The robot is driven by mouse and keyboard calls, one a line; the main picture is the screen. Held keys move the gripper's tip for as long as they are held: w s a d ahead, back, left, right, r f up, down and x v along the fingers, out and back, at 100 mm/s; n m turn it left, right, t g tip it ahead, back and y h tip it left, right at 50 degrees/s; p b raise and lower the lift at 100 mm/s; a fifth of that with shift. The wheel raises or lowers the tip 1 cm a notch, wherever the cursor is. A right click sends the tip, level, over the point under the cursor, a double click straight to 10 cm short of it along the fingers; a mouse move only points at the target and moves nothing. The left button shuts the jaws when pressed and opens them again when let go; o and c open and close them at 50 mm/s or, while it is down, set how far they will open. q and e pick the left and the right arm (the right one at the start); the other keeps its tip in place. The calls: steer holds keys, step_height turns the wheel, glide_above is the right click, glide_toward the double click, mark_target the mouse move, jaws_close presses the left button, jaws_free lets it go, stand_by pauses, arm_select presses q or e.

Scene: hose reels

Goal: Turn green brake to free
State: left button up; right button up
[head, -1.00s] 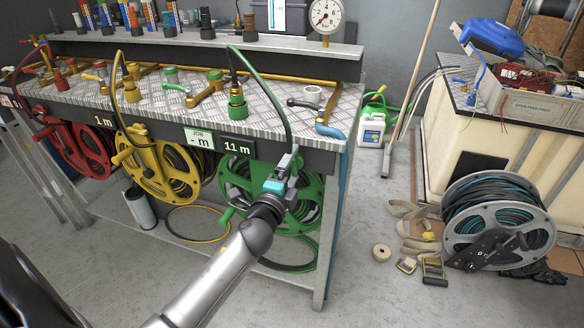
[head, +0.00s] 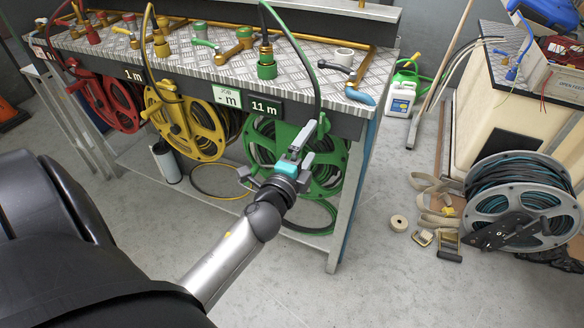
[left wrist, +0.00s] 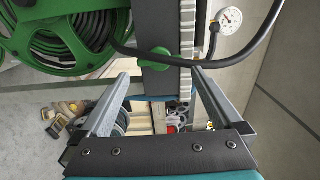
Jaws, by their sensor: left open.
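The green hose reel (head: 327,166) hangs under the right end of the bench, below the 11 m sign. My left gripper (head: 308,140) is in front of it, overlapping its upper middle. In the left wrist view the left gripper (left wrist: 162,75) is open, fingers spread and nothing between them. There, a round green knob (left wrist: 154,57) on the bench's dark front lies beyond the gap between the fingertips, with the reel (left wrist: 75,40) at upper left. I cannot tell whether this knob is the green brake. A dark hose crosses in front of the bench edge.
The metal-plated bench top (head: 215,62) carries coloured valves. The yellow reel (head: 186,127) and red reel (head: 108,100) hang to the left. A grey hose reel (head: 520,205), straps and a tape roll (head: 398,223) lie on the floor at right. Floor between is clear.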

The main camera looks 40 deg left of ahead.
arm_select(q)
steer(key=v, duration=0.9)
stand_by(0.3)
